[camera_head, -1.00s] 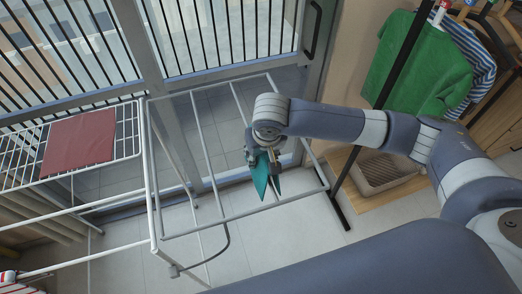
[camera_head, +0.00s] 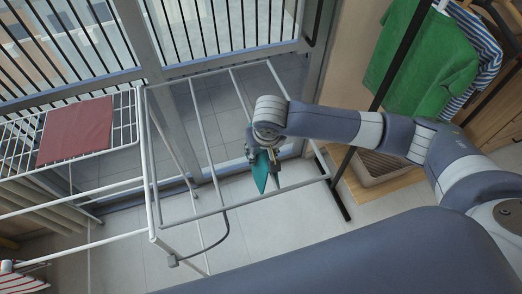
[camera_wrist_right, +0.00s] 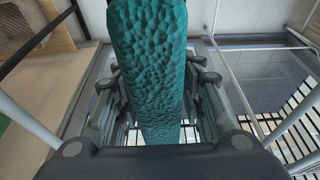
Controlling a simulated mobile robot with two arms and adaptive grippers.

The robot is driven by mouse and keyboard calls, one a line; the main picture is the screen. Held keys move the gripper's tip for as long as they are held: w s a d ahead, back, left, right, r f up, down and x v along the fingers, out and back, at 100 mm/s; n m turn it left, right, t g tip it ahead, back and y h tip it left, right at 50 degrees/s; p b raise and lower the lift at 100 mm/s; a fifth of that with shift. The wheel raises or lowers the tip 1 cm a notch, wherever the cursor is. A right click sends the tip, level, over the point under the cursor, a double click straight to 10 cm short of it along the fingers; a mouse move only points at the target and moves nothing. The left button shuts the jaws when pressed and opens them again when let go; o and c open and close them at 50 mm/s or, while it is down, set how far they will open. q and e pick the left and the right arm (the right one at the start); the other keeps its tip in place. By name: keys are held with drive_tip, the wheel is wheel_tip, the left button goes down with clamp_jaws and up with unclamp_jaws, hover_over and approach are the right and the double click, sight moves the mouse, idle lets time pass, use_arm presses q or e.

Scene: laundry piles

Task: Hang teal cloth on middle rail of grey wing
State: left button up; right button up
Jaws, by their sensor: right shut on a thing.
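My right gripper (camera_head: 264,160) is shut on the teal cloth (camera_head: 261,178), which hangs down from it in narrow folds. The right wrist view shows the cloth (camera_wrist_right: 152,70) as a textured strip between the fingers. The grey wing (camera_head: 180,221) is a frame with thin rails, below and around the gripper in the head view. The cloth is in front of the wing's right part, close to a rail (camera_head: 243,103); I cannot tell whether they touch. My arm and gripper hide part of that rail. My left gripper is not in view.
A red cloth (camera_head: 76,130) lies on a white wire rack (camera_head: 127,128) at the left. A green garment (camera_head: 420,65) and a striped one hang at the right by a black post (camera_head: 398,60). A barred glass door stands behind.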

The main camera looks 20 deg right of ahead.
drive_tip(key=o, duration=1.2)
drive_tip(key=v, duration=1.2)
